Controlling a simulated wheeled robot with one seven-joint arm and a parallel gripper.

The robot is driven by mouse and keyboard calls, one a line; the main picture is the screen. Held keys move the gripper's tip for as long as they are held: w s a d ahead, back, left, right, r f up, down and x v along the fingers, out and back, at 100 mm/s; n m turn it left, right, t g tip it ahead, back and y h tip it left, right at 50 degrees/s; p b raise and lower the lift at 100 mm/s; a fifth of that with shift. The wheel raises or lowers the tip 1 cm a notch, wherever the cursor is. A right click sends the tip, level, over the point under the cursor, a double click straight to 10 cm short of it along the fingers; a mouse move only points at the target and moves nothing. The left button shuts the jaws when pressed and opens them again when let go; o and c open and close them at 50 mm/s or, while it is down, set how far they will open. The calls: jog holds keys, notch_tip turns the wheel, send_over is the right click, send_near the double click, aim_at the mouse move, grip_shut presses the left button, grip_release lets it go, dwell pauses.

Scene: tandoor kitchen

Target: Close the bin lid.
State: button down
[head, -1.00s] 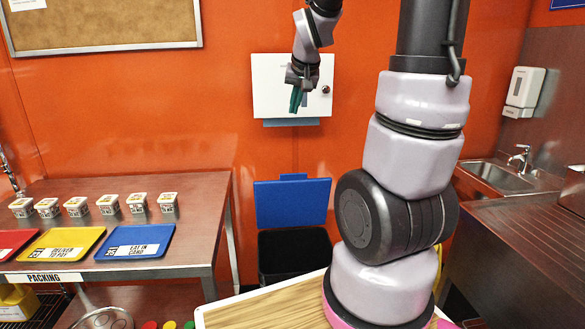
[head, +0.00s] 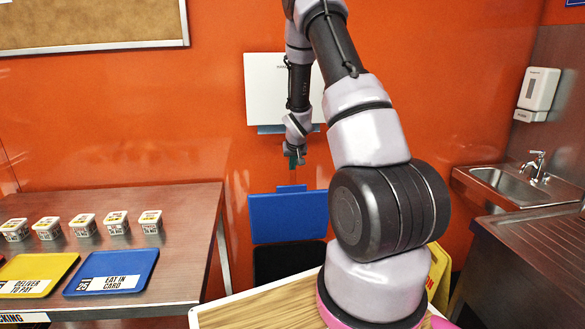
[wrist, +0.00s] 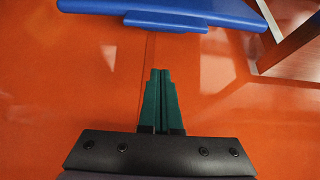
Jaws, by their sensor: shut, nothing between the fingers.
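The bin (head: 272,262) is black and stands on the floor near the orange wall, partly hidden by the wooden surface in front. Its blue lid (head: 288,220) is open and stands up behind the bin, with a small tab on its upper edge. In the wrist view, the lid (wrist: 100,6) and its tab (wrist: 165,22) lie beyond my fingertips. My gripper (head: 294,160) is above the lid in the head view, with its teal fingers hard to make out. In the wrist view, my gripper (wrist: 161,72) is shut and empty, apart from the lid.
A metal table (head: 190,215) on the left holds several small tubs, a yellow tray (head: 38,268) and a blue tray (head: 112,262). A white wall cabinet (head: 262,90) hangs above the lid. A sink counter (head: 530,240) stands right. A wooden surface (head: 265,305) is in front.

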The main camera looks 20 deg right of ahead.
aim_at(292, 186)
jog(key=shift+w+f, duration=0.1)
jog(key=shift+f, duration=3.5)
jog(key=shift+f, duration=0.1)
